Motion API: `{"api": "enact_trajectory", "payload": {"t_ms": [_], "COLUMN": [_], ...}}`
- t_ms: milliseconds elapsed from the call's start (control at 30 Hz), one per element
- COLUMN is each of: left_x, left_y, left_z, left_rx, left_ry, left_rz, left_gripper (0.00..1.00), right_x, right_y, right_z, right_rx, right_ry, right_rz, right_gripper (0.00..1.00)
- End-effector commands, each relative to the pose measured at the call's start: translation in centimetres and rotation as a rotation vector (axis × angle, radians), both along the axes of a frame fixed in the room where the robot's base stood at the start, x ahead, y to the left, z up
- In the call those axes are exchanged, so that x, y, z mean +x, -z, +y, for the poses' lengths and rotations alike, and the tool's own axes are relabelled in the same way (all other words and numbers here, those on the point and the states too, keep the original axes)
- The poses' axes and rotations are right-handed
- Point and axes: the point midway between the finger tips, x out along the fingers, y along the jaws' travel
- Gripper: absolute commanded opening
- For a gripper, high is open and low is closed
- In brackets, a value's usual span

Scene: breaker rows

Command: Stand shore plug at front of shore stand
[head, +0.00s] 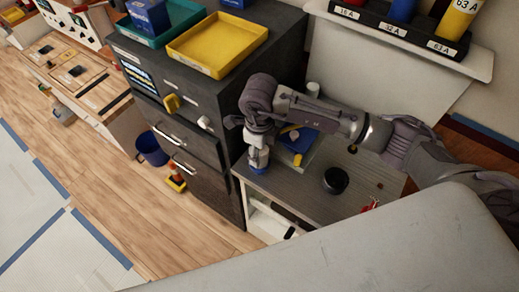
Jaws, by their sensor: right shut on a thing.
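My right gripper (258,140) comes in from the right and points down over the left end of a small grey-topped stand (300,187). It is shut on a blue and pale plug-like piece (258,160), which looks upright at the stand's left edge. I take this piece for the shore plug. Its lower end is at or just above the stand top; I cannot tell if it touches. The fingers hide its upper part. My left gripper is not in view.
On the stand are a blue and yellow item (298,138), a black round object (335,180) and a small red thing (370,205). A dark drawer cabinet (205,95) rises close to the left. A labelled rack (400,31) is behind. The stand's front middle is clear.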

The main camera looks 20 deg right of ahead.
Motion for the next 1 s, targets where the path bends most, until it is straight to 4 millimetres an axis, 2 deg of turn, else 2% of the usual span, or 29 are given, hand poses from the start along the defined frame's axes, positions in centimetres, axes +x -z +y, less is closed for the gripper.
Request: {"api": "enact_trajectory", "payload": {"t_ms": [33,67,200,600,667,767,1000], "left_x": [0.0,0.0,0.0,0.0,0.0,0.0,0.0], "left_y": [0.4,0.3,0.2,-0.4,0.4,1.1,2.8], "left_z": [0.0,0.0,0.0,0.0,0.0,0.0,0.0], "left_rx": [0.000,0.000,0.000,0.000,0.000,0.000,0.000], "left_ry": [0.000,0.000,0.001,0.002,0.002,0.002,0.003], "left_rz": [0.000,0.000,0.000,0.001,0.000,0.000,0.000], "left_gripper": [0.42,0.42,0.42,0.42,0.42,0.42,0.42], "right_x": [0.0,0.0,0.0,0.0,0.1,0.1,0.1], "right_y": [0.3,0.3,0.2,-0.4,-0.8,-2.5,-7.8], "right_z": [0.0,0.0,0.0,0.0,0.0,0.0,0.0], "right_rx": [0.000,0.000,-0.001,0.000,0.003,0.001,0.001], "right_ry": [0.000,0.000,0.000,0.001,0.000,-0.002,-0.001], "right_rz": [-0.001,0.000,0.001,0.000,-0.003,-0.006,-0.006], "right_gripper": [0.18,0.51,0.74,0.74,0.74,0.74,0.74]}}
